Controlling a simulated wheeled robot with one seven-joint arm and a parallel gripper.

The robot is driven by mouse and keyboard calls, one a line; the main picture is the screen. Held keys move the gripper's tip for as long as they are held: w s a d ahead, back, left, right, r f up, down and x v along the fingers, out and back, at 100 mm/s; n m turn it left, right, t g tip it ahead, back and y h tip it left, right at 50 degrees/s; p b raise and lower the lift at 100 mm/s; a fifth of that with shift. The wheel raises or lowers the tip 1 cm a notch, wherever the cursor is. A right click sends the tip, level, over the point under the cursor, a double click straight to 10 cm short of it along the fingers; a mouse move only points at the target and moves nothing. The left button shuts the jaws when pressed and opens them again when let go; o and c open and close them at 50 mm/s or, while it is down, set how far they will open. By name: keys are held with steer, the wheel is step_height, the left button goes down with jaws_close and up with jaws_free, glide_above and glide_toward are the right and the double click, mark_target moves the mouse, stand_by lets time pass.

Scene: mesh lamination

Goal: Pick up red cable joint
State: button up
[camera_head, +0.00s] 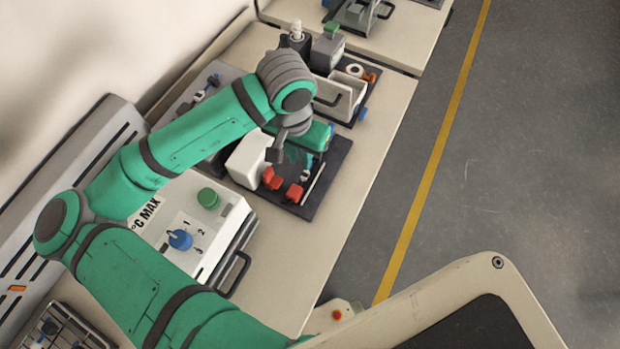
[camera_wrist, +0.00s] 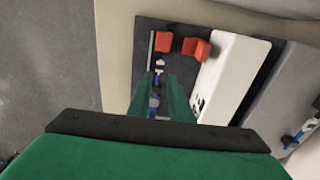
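Two red pieces, either of which may be the red cable joint, are on a dark mat (camera_head: 335,165). One red piece (camera_head: 294,193) is nearer a thin pale rod; it also shows in the wrist view (camera_wrist: 164,42). The other red piece (camera_head: 271,178) is beside a white block and also shows in the wrist view (camera_wrist: 203,49). My gripper (camera_wrist: 160,78) has its two green fingers apart over the mat. Nothing red is between them, and the fingertips are short of both red pieces. In the head view my arm hides part of the mat.
The white block (camera_head: 247,160) stands beside the red pieces. A white machine (camera_head: 185,225) with green and blue knobs is at the near left. More fixtures, including an open grey-white box (camera_head: 340,95), stand farther back. The bench edge and open floor (camera_head: 510,160) lie to the right.

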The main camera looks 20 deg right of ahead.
mark_target(301, 180)
steer(key=shift+y, duration=0.4)
steer(key=f, duration=1)
steer(key=shift+s+a+f, duration=0.1)
steer(key=shift+s+f, duration=0.1)
steer(key=shift+f, duration=0.05)
jaws_close()
